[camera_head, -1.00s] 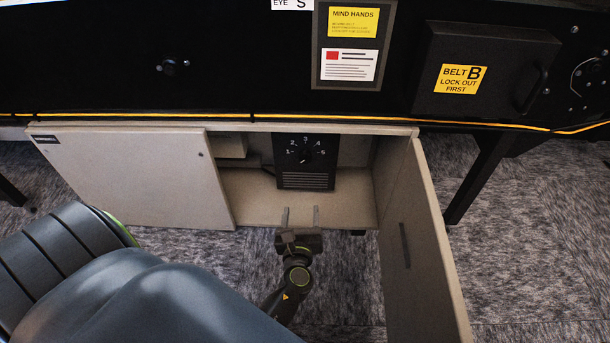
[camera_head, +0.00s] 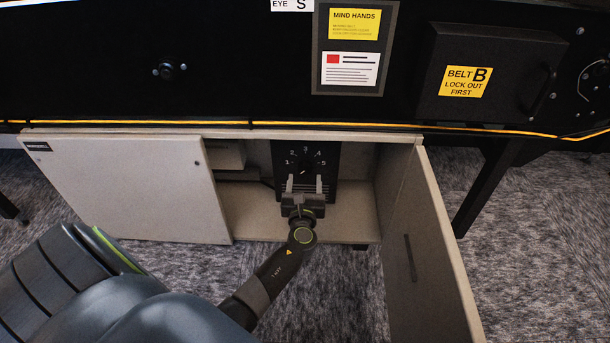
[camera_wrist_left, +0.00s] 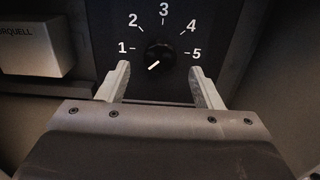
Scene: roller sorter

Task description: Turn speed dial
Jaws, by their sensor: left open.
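The speed dial (camera_head: 305,168) is a black round knob on a dark panel (camera_head: 279,158) inside the open cabinet, with white numbers 1 to 5 around it. In the left wrist view the dial (camera_wrist_left: 159,55) shows a white pointer line slanting between upper right and lower left, its lower end below the 1 mark. My left gripper (camera_head: 305,184) is open and empty, just in front of and below the dial. In the left wrist view its two fingers (camera_wrist_left: 163,83) stand to either side below the dial, apart from it as far as I can tell. My right gripper is not in view.
The right cabinet door (camera_head: 440,250) stands open to the right of my arm. The left door (camera_head: 125,190) is shut. A grey box (camera_wrist_left: 30,45) labelled partly "RQUELL" sits left of the panel. A yellow cable (camera_head: 370,125) runs above the cabinet.

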